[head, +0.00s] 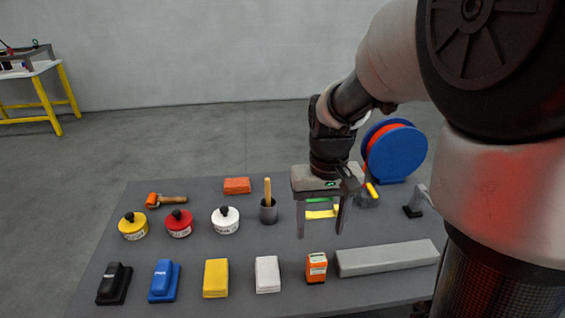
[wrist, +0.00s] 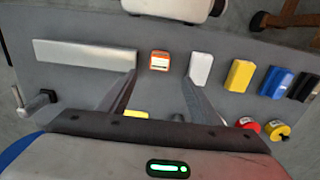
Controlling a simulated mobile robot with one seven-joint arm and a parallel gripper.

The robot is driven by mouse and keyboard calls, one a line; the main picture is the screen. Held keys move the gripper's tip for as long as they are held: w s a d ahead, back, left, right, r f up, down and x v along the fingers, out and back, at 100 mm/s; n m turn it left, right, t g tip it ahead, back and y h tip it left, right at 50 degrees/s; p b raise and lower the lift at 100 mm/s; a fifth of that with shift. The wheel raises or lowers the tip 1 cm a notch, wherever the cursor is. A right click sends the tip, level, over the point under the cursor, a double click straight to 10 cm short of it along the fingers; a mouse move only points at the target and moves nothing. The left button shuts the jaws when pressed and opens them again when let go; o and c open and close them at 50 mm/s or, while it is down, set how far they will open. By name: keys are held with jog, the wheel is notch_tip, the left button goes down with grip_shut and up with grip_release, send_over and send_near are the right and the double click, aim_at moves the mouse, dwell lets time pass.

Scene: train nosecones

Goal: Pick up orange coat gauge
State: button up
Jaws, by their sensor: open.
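The orange coat gauge (head: 316,267) is a small orange box with a pale face, standing near the table's front edge between a white block and a long grey bar. It also shows in the wrist view (wrist: 160,61), beyond my fingertips and between their lines. My gripper (head: 320,234) is open and empty above the table, behind the gauge and apart from it. Its two fingers point down in the head view. In the wrist view the fingers (wrist: 161,75) reach up from the bottom, spread on either side. Nothing hides the gauge.
The grey bar (head: 388,258) lies right of the gauge; the white block (head: 267,274) and yellow block (head: 216,278) stand left. Behind are a dark cup (head: 268,212) with a wooden handle, several round tins and a blue reel (head: 396,153). A yellow item (head: 318,214) lies behind my fingers.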

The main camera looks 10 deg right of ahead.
aim_at(316, 269)
notch_tip(316, 269, down, 16)
jog(key=shift+d+f+b, duration=0.1)
jog(key=shift+f+b, duration=0.15)
jog(key=shift+b, duration=0.45)
jog(key=c, duration=1.2)
